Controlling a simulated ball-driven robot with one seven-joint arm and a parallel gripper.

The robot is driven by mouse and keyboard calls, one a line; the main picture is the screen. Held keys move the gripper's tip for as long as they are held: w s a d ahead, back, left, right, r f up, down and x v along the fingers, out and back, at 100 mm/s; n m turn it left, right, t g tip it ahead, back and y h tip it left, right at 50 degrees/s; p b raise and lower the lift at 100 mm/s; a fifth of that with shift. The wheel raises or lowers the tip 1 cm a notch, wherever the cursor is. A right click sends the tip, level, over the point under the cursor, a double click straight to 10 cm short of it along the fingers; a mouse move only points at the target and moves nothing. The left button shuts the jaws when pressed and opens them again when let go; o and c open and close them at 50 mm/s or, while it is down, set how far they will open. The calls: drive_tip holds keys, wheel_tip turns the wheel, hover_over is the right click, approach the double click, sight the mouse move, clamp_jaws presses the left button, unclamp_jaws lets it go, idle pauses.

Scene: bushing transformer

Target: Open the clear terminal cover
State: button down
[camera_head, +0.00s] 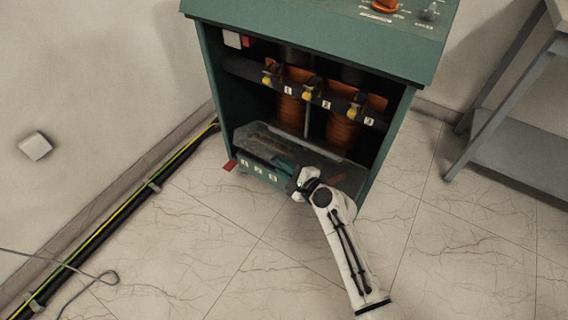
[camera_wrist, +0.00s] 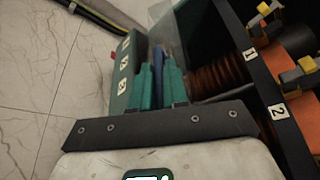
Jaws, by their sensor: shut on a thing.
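The clear terminal cover (camera_head: 335,174) is a see-through panel across the low front of the green cabinet (camera_head: 212,75). It lies tilted, with its upper edge leaning away from the lower front panel. My gripper (camera_head: 287,166) is at the cover's front, near its middle. In the wrist view, the two green fingers of my gripper (camera_wrist: 160,82) are closed around a narrow blue part at the cover's edge. The cover shows there as a pale translucent sheet (camera_wrist: 167,32) just beyond the fingertips. The exact contact is partly hidden by the fingers.
Above the cover are orange coils (camera_head: 341,130) and numbered terminals (camera_head: 313,88) with yellow parts. A green-yellow cable (camera_head: 120,212) runs along the wall at left. A grey table (camera_head: 520,150) stands at right.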

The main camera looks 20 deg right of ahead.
drive_tip(key=d+r+m+p, duration=0.1)
drive_tip(key=r+p, duration=0.1)
drive_tip(key=p, duration=0.1)
drive_tip(key=w+d+r+m+g+p, duration=0.1)
drive_tip(key=r+p, duration=0.2)
drive_tip(key=w+d+r+m+y+p, duration=0.1)
drive_tip(key=r+p, duration=0.1)
drive_tip(key=p, duration=0.1)
drive_tip(key=shift+w+r+g, duration=0.1)
drive_tip(key=shift+r+g, duration=0.1)
drive_tip(key=shift+g, duration=0.2)
drive_tip(key=w+d+r+m+g+y+p, duration=0.1)
drive_tip(key=w+d+r+m+y+p, duration=0.1)
drive_tip(key=w+d+r+m+p, duration=0.1)
drive_tip(key=shift+w+d+r+m+g, duration=0.4)
drive_tip(key=shift+d+m, duration=0.2)
drive_tip(key=shift+d, duration=0.5)
drive_tip(key=c, duration=1.2)
unclamp_jaws()
